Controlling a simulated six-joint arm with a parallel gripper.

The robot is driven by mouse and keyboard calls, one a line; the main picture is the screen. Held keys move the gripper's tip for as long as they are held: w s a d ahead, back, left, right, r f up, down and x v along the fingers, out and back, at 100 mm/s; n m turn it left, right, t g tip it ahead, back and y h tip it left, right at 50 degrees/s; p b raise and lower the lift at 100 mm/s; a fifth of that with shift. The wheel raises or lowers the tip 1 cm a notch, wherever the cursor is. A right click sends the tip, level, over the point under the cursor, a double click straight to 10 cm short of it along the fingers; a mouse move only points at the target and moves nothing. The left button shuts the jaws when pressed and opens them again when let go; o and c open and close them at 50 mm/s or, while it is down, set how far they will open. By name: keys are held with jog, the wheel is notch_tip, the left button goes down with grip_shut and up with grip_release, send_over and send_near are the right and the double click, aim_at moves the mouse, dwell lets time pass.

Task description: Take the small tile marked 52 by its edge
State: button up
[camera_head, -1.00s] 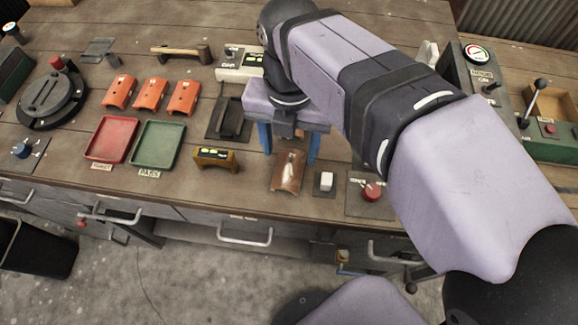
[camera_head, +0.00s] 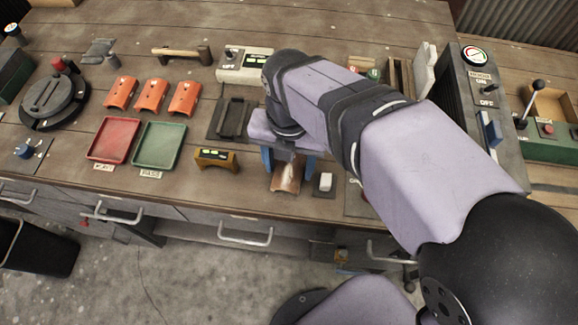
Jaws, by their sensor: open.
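A small curved brown tile (camera_head: 286,181) with a pale worn streak lies near the front edge of the bench. No number can be read on it, so I cannot tell whether it is the one marked 52. My gripper (camera_head: 289,171) is open, pointing down, with one blue finger on each side of this tile. The gripper body hides the tile's far part, and I cannot tell whether the fingers touch it. Three orange tiles (camera_head: 151,95) lie in a row farther left, their small labels unreadable.
A red tray (camera_head: 94,151) and a green tray (camera_head: 140,158) lie left. A yellow-brown gauge block (camera_head: 216,167) stands left of my gripper, a white-topped button (camera_head: 325,182) just right. A dark holder (camera_head: 222,126) is behind left. My arm covers the right side.

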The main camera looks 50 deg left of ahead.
aim_at(289, 168)
jog(key=shift+f, duration=0.3)
jog(key=shift+c, duration=0.6)
jog(key=c, duration=0.7)
jog(key=shift+c, duration=0.2)
notch_tip(289, 168, up, 10)
